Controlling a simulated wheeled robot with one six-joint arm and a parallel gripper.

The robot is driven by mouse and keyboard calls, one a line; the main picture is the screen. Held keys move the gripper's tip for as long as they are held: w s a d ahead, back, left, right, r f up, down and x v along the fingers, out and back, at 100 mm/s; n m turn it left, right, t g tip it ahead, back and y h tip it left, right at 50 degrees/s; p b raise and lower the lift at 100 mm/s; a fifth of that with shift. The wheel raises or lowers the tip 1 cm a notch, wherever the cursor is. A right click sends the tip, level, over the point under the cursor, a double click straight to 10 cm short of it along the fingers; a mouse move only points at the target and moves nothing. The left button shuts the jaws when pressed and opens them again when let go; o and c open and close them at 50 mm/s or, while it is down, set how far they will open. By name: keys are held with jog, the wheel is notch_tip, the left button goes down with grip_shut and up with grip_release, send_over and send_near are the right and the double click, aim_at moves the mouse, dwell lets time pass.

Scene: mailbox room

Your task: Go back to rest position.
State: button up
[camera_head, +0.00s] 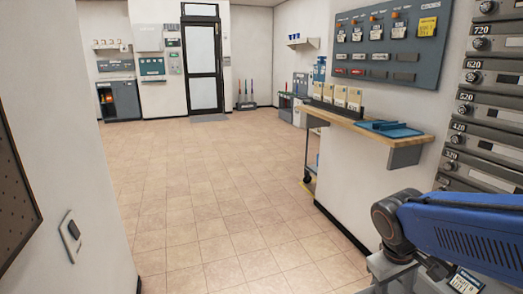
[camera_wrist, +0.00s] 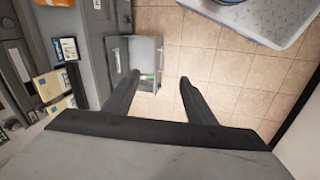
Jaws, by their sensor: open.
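My gripper (camera_wrist: 158,92) shows in the wrist view, its two dark fingers spread apart with nothing between them. Beyond the fingers are tan floor tiles and a grey open box or drawer (camera_wrist: 146,55) with something small and green in it. In the head view my blue arm reaches in from the lower right, beside the mailbox wall. The gripper itself cannot be made out there.
Numbered mailboxes (camera_head: 490,110) line the right wall. A wooden counter (camera_head: 375,125) holds a blue tray (camera_head: 390,128). A panel (camera_head: 385,45) hangs above it. A near wall (camera_head: 70,140) stands at left. The tiled floor (camera_head: 210,190) is clear up to a glass door (camera_head: 203,65).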

jog(key=s+a+r+m+t+y, duration=0.2)
jog(key=s+a+r+t, duration=0.1)
jog(key=s+r, duration=0.2)
jog(key=shift+s+a+m+t+y, duration=0.2)
jog(key=shift+s+m+t+y, duration=0.15)
jog(key=shift+s, duration=0.65)
